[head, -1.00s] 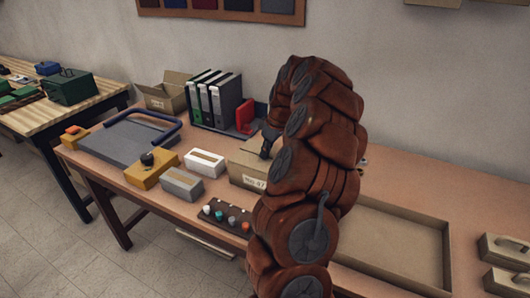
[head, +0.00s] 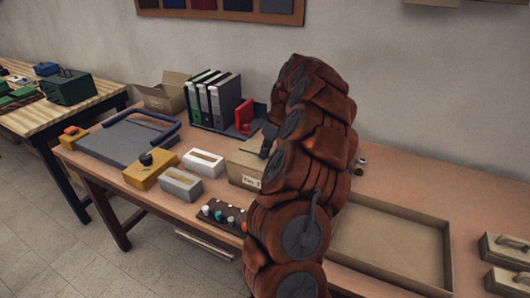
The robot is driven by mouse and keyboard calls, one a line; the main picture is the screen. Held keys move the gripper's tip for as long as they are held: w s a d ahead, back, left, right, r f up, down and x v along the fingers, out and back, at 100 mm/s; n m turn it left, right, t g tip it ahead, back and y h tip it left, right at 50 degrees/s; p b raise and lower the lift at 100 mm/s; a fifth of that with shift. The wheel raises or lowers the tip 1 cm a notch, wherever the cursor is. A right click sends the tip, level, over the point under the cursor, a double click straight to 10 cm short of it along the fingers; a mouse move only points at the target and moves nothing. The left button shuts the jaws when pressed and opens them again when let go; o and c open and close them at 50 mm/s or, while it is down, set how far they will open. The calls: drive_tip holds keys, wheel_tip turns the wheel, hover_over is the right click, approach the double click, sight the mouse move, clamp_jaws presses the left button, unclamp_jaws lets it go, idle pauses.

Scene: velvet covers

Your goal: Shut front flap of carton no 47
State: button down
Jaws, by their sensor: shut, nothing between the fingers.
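Carton no 47 (head: 243,164) is a brown cardboard box on the workbench, left of my arm. Its label shows only in part at the lower front, and my brown padded arm hides its right side. The front flap's position cannot be made out clearly. My gripper (head: 267,145) is a small dark shape at the carton's top, partly behind the arm's cover. It is shut and empty. Whether it touches the carton cannot be told.
A white box (head: 204,162), a grey box (head: 181,184) and a strip of coloured knobs (head: 222,214) lie left of and before the carton. Binders (head: 213,101) stand behind. Another open carton (head: 164,95) is at the back left. A shallow tray (head: 449,262) lies right of my arm.

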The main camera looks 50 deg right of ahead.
drive_tip(key=shift+r, duration=0.7)
drive_tip(key=a+b+v, duration=0.1)
drive_tip(key=v, duration=1.2)
drive_tip(key=shift+w, duration=0.2)
drive_tip(key=shift+r, duration=0.1)
